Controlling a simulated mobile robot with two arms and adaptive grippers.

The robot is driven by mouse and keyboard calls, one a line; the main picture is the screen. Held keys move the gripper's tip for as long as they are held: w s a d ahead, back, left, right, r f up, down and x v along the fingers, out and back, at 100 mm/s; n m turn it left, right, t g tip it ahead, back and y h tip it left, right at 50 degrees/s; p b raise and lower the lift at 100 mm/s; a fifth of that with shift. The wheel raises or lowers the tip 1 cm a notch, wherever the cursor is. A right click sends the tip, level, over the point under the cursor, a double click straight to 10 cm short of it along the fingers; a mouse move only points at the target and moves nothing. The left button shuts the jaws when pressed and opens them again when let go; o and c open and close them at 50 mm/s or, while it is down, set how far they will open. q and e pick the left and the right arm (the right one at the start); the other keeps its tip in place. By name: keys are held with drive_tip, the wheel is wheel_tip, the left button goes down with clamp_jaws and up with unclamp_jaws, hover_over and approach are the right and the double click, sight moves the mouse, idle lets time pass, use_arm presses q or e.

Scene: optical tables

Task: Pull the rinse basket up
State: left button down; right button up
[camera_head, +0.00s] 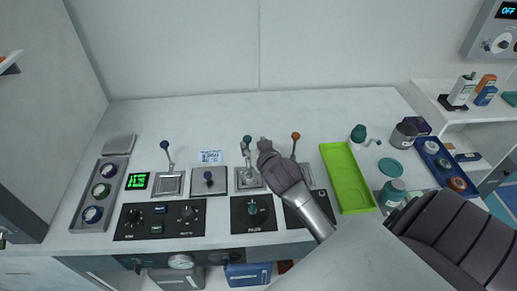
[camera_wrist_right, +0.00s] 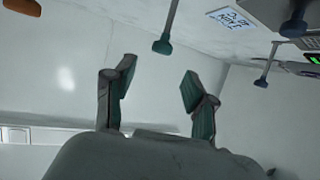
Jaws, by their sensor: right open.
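I cannot make out a rinse basket by shape in either view. A lever with a green knob (camera_head: 248,141) stands on a metal base on the counter; its green knob (camera_wrist_right: 162,46) also shows in the wrist view, beyond my fingers. My right gripper (camera_head: 264,145) is beside this lever, just right of its knob in the head view. In the wrist view my right gripper (camera_wrist_right: 160,82) is open, with nothing between its fingers. A lever with an orange knob (camera_head: 295,136) stands to the right, partly hidden by my arm.
A blue-knobbed lever (camera_head: 165,145) and a short dark knob (camera_head: 208,177) stand to the left. Black control panels (camera_head: 160,221) line the counter's front. A green tray (camera_head: 345,178), a teal-lidded jar (camera_head: 392,191) and a blue tray (camera_head: 428,160) are on the right. The back counter is clear.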

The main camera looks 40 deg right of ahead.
drive_tip(key=shift+v, duration=2.15)
drive_tip(key=s+a+f+g, duration=0.1)
drive_tip(key=s+a+f, duration=0.1)
drive_tip(key=s, duration=0.1)
drive_tip(key=s+a+f+n+g+y, duration=0.1)
drive_tip(key=s+a+f, duration=0.1)
drive_tip(key=s, duration=0.1)
drive_tip(key=s+a+f+n+g+y, duration=0.1)
drive_tip(key=s+a+f+g, duration=0.1)
drive_tip(key=s, duration=0.1)
drive_tip(key=shift+s+a+f, duration=0.2)
drive_tip(key=shift+s+a, duration=0.05)
drive_tip(key=shift+a, duration=0.05)
drive_tip(key=s+a+f+n+g+y, duration=0.1)
drive_tip(key=s+a+f+n+g, duration=0.2)
drive_tip(key=s, duration=0.4)
drive_tip(key=s+a+f+g+y, duration=0.1)
drive_tip(key=s+a+g, duration=0.25)
drive_tip(key=s, duration=0.45)
drive_tip(key=s+a+f+b+x, duration=0.1)
drive_tip(key=s+x, duration=0.2)
drive_tip(key=x, duration=0.9)
drive_tip(key=s+b+x, duration=0.1)
drive_tip(key=s+x, duration=0.1)
drive_tip(key=x, duration=1)
drive_tip(key=s+d+f+g+b, duration=0.1)
drive_tip(key=s+d+f, duration=0.2)
drive_tip(key=s+f, duration=1.5)
drive_tip(key=shift+f+n, duration=0.4)
drive_tip(key=shift+f, duration=0.5)
